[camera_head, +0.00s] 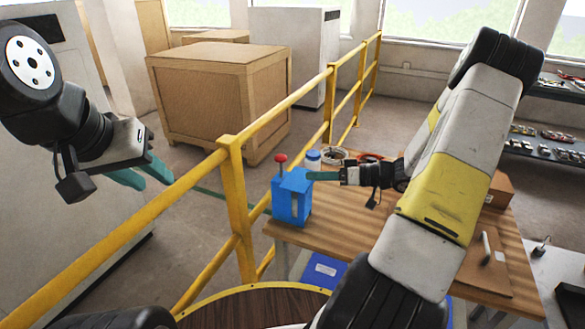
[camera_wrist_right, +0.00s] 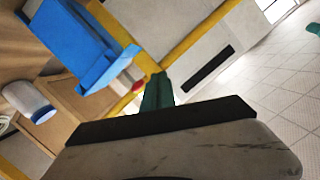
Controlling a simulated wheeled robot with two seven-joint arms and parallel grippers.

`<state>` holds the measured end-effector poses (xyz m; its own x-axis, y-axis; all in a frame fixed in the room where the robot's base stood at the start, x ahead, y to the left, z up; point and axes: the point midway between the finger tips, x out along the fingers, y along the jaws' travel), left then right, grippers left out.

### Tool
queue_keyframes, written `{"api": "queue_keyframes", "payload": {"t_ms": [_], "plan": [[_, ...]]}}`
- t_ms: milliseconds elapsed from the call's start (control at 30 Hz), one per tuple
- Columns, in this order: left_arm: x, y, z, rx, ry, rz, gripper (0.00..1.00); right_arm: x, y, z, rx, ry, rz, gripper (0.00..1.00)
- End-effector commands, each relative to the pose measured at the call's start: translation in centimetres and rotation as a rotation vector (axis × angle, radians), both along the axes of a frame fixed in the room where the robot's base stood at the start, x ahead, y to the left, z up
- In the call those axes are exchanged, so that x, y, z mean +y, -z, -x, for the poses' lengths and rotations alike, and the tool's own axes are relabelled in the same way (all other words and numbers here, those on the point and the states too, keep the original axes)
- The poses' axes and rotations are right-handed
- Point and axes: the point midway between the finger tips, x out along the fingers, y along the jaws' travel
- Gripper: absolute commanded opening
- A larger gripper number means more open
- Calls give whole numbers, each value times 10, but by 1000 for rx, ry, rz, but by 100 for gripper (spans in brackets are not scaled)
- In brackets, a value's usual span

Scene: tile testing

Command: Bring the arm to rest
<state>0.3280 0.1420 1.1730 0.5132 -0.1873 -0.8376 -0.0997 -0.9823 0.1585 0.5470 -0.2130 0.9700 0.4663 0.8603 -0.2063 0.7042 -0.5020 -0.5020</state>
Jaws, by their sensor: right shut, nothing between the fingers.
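My right arm reaches over the wooden table from the right in the head view. Its gripper (camera_head: 310,176) has green fingers, shut and empty, pointing left at the upper right side of a blue box-like device (camera_head: 291,205). I cannot tell whether they touch it. In the right wrist view the shut fingers (camera_wrist_right: 157,92) show at the centre, with the blue device (camera_wrist_right: 70,38) at upper left. A red knob (camera_head: 281,158) stands on top of the device. My left gripper (camera_head: 150,177) hangs at the left, clear of the table, its green fingers apart and empty.
The wooden table (camera_head: 345,246) carries a white bottle with a blue cap (camera_head: 313,161) behind the device, and a brown box (camera_head: 499,189) at right. A yellow railing (camera_head: 232,185) stands between my left gripper and the table. A wooden crate (camera_head: 215,95) stands behind.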

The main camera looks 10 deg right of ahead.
Motion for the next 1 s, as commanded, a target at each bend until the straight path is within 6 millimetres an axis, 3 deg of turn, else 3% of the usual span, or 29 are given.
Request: {"api": "queue_keyframes", "payload": {"t_ms": [200,367,567,700,800,1000], "plan": [[0,0,0,0,0,0,36,-26,-8,18,0,3,1,0],[0,0,0,0,0,0,36,-26,-14,24,16,-18,10,0],[0,0,0,0,0,0,36,19,-50,51,201,-148,133,0],[0,0,0,0,0,0,36,53,-80,86,385,-198,307,0],[0,0,0,0,0,0,36,69,-99,112,486,-177,437,0],[0,0,0,0,0,0,36,82,-135,159,586,-1,662,0]]}}
